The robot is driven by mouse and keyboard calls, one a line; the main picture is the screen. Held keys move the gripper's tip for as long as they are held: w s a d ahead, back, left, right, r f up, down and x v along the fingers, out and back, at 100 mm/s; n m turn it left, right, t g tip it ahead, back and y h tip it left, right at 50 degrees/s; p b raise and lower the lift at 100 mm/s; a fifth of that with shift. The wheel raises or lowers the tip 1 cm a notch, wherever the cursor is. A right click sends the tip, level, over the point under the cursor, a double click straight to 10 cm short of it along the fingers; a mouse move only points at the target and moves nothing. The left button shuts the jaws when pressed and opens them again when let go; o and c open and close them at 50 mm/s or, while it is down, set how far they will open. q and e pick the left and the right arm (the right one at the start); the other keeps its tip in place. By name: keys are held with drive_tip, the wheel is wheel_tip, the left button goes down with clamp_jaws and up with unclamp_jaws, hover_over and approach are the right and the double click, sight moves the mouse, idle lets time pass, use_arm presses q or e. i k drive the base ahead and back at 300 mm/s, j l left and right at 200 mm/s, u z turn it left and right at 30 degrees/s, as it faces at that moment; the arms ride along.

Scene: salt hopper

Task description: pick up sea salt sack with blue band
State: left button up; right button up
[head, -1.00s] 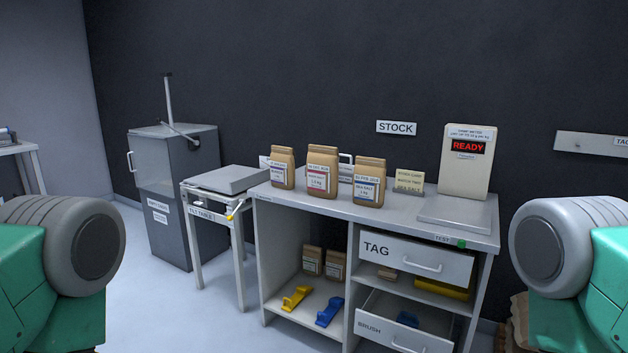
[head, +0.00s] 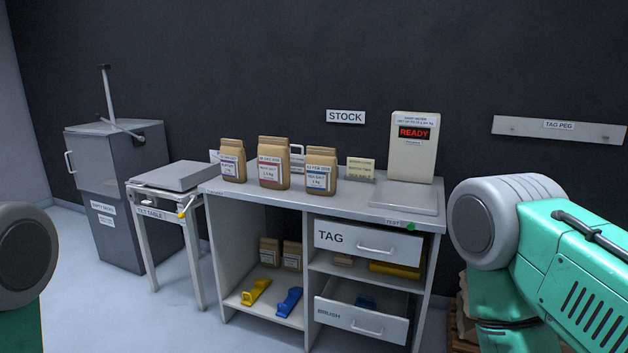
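A brown paper sack with a blue band and a label reading SEA SALT (head: 320,171) stands upright on the grey counter top (head: 350,202). It is the rightmost of three sacks in a row. The middle sack (head: 273,162) is larger and has a red band. The left sack (head: 232,160) is smaller, with a dark purple-looking band. Neither of my grippers shows in the head view; only green and grey parts of my arms appear at the lower left and right edges.
A small card sign (head: 360,169) stands right of the sacks. A scale reading READY (head: 413,145) stands at the counter's right end. The tilt table (head: 180,177) and a grey hopper bin (head: 120,190) are on the left. The BRUSH drawer (head: 361,316) is partly open.

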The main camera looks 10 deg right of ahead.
sight(321, 166)
drive_tip(key=z, duration=0.55)
drive_tip(key=i+j+z, duration=0.25)
drive_tip(key=z, duration=0.2)
drive_tip(key=i+j+z, duration=0.15)
drive_tip(key=j+z, duration=0.35)
drive_tip(key=i+j+z, duration=0.15)
drive_tip(key=j+z, duration=0.15)
drive_tip(key=z, duration=0.15)
drive_tip(key=j+z, duration=0.45)
drive_tip(key=i, duration=0.05)
